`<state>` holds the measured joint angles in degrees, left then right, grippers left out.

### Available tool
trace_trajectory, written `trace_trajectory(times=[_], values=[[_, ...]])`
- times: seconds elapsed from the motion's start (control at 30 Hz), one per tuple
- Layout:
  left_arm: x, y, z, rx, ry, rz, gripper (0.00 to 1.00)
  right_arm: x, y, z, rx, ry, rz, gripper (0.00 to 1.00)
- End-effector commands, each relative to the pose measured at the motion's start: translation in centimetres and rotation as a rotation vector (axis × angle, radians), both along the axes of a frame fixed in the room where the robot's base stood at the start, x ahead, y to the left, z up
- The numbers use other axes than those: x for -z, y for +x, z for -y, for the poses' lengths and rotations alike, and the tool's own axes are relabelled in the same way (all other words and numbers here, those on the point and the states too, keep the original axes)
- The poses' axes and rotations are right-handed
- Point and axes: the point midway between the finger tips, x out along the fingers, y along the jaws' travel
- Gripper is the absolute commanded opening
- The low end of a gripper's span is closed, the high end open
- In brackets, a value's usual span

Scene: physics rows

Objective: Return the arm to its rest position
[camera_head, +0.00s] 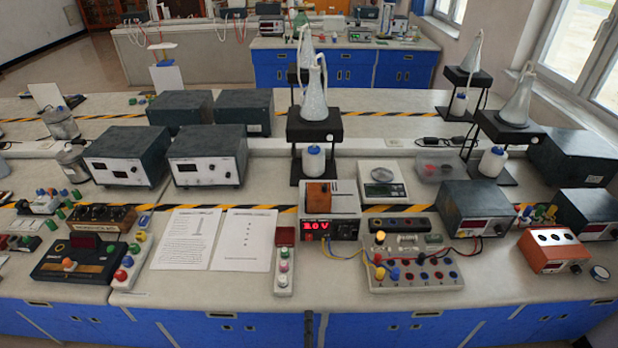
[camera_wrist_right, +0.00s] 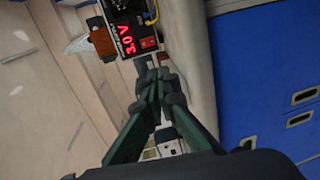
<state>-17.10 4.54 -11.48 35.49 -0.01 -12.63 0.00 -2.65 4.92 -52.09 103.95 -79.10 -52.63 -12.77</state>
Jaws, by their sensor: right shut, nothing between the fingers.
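My right gripper (camera_wrist_right: 158,84) shows in the right wrist view, its dark green fingers together with nothing between them. It points toward the front edge of the bench, by a power supply with a red lit display (camera_wrist_right: 124,38). That power supply (camera_head: 330,226) stands near the bench's front middle in the head view, its display lit red. I cannot make out either gripper clearly in the head view. My left gripper is in neither view.
The bench holds a circuit board (camera_head: 414,270) with wires, paper sheets (camera_head: 186,238), dark meter boxes (camera_head: 208,155) and flasks on black stands (camera_head: 314,122). Blue cabinet fronts (camera_wrist_right: 265,70) lie below the bench edge. Free bench top is narrow along the front.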

Motion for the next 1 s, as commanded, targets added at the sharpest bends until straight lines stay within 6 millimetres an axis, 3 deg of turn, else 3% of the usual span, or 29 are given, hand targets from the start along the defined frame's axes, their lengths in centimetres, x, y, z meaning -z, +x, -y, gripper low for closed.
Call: trace_trajectory(times=[0.17,0.33,0.57,0.67,0.77,0.87,1.0], values=[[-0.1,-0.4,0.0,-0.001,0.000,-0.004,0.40,3.0,0.5,0.5,0.000,0.005,-0.058,0.00],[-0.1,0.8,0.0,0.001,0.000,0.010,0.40,6.6,0.9,1.3,0.002,0.014,-0.127,0.00],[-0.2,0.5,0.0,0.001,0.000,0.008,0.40,13.5,0.9,3.2,0.017,0.042,-0.263,0.00],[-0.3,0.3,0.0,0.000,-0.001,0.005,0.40,17.6,0.6,4.6,0.033,0.065,-0.342,0.00],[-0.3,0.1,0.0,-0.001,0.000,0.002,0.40,23.0,-0.5,6.7,0.060,0.102,-0.448,0.00],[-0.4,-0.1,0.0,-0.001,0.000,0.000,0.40,29.4,-2.5,9.6,0.106,0.162,-0.574,0.00],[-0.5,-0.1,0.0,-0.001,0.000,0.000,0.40,37.7,-6.8,13.9,0.195,0.264,-0.741,0.00]])
